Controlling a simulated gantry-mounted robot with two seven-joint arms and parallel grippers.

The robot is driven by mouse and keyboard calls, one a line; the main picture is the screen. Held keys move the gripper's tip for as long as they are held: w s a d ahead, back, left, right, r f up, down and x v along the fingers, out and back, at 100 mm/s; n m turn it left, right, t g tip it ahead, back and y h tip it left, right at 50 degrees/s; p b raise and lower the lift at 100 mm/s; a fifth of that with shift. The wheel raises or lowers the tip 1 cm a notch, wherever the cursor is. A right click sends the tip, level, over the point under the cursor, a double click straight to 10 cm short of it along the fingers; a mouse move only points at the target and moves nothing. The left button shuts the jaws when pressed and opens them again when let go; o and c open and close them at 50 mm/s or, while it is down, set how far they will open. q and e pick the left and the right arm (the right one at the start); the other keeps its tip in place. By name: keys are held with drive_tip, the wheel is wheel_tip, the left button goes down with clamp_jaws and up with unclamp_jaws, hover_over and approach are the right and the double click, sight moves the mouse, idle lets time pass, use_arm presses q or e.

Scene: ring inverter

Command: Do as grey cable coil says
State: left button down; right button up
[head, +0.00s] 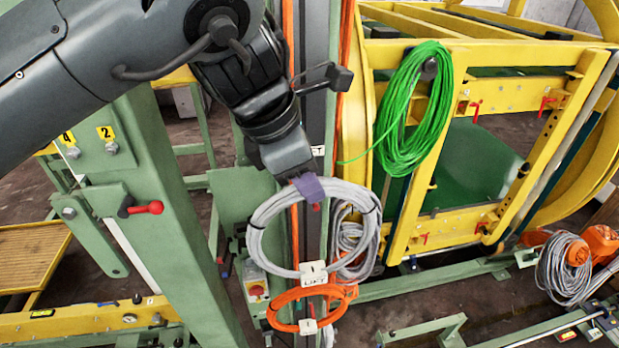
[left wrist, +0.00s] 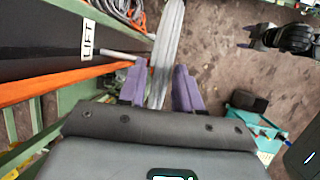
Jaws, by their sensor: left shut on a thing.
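The grey cable coil (head: 258,222) hangs as a loop from my left gripper (head: 308,189), whose purple fingertips are shut on its top. In the left wrist view, the coil (left wrist: 166,45) shows edge-on as a grey band between the fingers of my left gripper (left wrist: 160,88). A white tag (head: 313,273) is on the lower part of the coil; its small lettering looks like "LIFT", but I cannot be sure. A dark jointed shape at the upper right of the left wrist view looks like my right gripper (left wrist: 262,40); its jaw state is unclear.
An orange coil (head: 274,310) with a white tag is just below the grey one. Another grey coil (head: 349,240) is behind. A green coil (head: 408,112) hangs on the yellow frame (head: 510,95). A green post (head: 160,190) stands left. A "LIFT" label (left wrist: 88,38) marks a dark column.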

use_arm(q)
drive_tip(key=shift+w+a+f+p, duration=0.15)
drive_tip(key=shift+w+p, duration=0.1)
drive_tip(key=shift+w, duration=0.6)
drive_tip(key=shift+w+a+p, duration=0.15)
drive_tip(key=shift+w+p, duration=0.1)
drive_tip(key=shift+w, duration=0.55)
drive_tip(key=shift+w+a+f+p, duration=0.15)
drive_tip(key=shift+w+p, duration=0.1)
drive_tip(key=shift+w, duration=0.6)
drive_tip(key=shift+w, duration=0.1)
drive_tip(key=c, duration=0.7)
unclamp_jaws()
drive_tip(key=shift+f, duration=0.1)
drive_tip(key=shift+a+f, duration=0.1)
